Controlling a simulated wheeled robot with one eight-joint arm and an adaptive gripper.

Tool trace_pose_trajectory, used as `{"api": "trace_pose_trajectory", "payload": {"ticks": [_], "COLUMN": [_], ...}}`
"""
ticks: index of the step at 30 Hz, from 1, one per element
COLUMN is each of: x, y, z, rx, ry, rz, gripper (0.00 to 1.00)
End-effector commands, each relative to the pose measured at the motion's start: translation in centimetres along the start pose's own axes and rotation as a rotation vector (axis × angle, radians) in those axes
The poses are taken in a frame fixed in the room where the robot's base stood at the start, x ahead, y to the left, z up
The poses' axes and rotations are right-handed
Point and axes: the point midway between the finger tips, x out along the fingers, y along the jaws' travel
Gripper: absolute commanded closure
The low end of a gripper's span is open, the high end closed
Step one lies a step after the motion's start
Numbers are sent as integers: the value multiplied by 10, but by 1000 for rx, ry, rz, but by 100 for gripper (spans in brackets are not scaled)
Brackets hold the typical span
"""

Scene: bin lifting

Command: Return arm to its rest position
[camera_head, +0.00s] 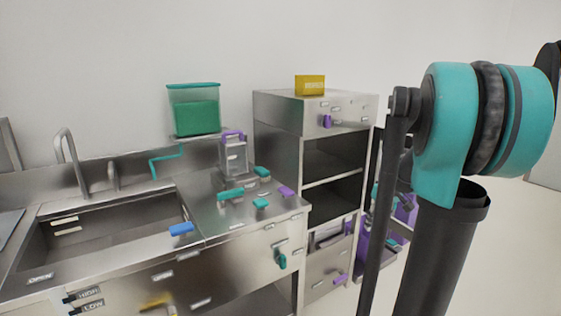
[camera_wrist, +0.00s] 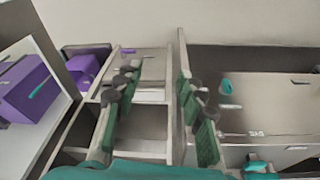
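My arm (camera_head: 455,130) stands at the right of the head view, with a teal joint at the top and dark links hanging below it. My gripper (camera_wrist: 158,70) shows in the wrist view as two fingers with green pads, spread apart. The gap between them is empty, and a shelf unit lies beyond it. I cannot make out the gripper clearly in the head view, where my arm's links cover that side.
A steel counter (camera_head: 235,208) with a sink (camera_head: 100,235) and a cabinet (camera_head: 278,125) stand along the wall. A green-filled container (camera_head: 193,110) and a yellow box (camera_head: 310,85) sit higher up. Purple bins (camera_wrist: 28,92) are left in the wrist view. Floor at far right is clear.

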Motion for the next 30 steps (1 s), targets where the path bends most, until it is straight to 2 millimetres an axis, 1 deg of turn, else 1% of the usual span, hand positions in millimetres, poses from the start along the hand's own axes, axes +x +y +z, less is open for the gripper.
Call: {"api": "trace_pose_trajectory", "payload": {"ticks": [1,2,3,5,6,8,9,12,15,18,21,25,26,27,30], "x": [7,11,17,26,32,41,47,59,68,73,75,74,74,74,74], "y": [-28,-42,-60,-86,-102,-124,-137,-161,-176,-183,-184,-184,-184,-184,-184], "z": [15,24,37,57,72,94,108,140,162,174,178,177,177,177,177], "rx": [18,38,62,99,124,158,181,228,263,283,291,292,292,292,291], "ry": [6,12,19,33,42,58,68,92,112,121,125,125,125,125,125], "rz": [10,18,26,39,46,56,60,69,72,74,75,75,75,75,75], "gripper": [61,61,61,61,61,61,61,61,61,61,61,61,62,66,66]}}
